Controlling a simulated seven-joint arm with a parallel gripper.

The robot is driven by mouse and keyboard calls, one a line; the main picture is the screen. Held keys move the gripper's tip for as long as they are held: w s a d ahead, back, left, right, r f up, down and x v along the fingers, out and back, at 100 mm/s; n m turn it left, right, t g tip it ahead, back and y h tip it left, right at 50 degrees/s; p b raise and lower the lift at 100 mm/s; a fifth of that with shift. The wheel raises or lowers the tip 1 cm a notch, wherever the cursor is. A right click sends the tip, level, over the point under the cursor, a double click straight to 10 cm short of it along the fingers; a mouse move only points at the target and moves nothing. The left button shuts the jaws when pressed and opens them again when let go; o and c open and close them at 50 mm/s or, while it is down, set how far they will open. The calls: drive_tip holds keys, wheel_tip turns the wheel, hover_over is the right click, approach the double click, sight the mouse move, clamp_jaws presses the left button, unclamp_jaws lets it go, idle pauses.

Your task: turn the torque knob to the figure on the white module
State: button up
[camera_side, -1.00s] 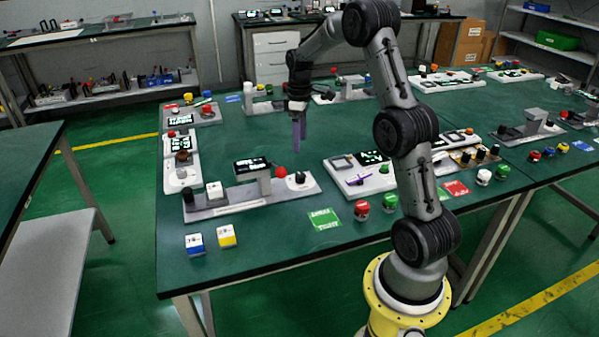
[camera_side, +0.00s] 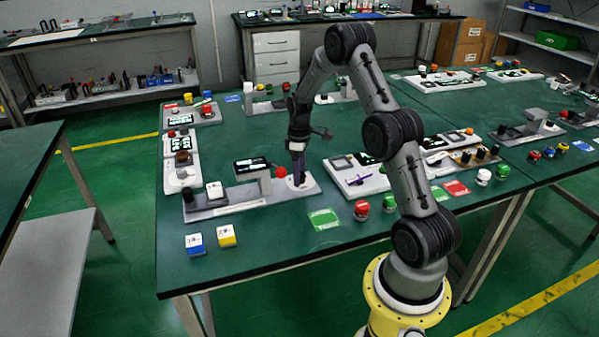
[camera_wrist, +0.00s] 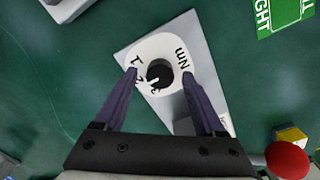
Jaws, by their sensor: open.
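The torque knob (camera_wrist: 159,72) is a small black round knob with a light mark on its lower edge. It sits on a white rounded dial plate (camera_wrist: 150,47) printed with dark figures and "Nm". In the side view, the plate (camera_side: 305,186) is at the right end of a long grey base. My gripper (camera_wrist: 160,74) is open, its purple fingers apart on either side of the knob. In the side view my gripper (camera_side: 299,184) points down at the plate. Contact with the knob cannot be told. White modules stand at left (camera_side: 181,145); their display figures are unreadable.
A dark display (camera_side: 252,165) on a post and a red ball (camera_side: 281,172) stand just left of the knob. A white panel (camera_side: 345,175) lies to the right. A green card (camera_side: 324,219) and blue and yellow cubes (camera_side: 195,244) are in front.

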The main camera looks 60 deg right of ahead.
clamp_jaws()
drive_tip(key=shift+m, duration=0.3)
drive_tip(key=m, duration=0.4)
drive_tip(key=shift+m, duration=0.3)
drive_tip(key=shift+d+m, duration=0.15)
drive_tip(key=shift+m, duration=2.05)
drive_tip(key=shift+r, duration=0.1)
unclamp_jaws()
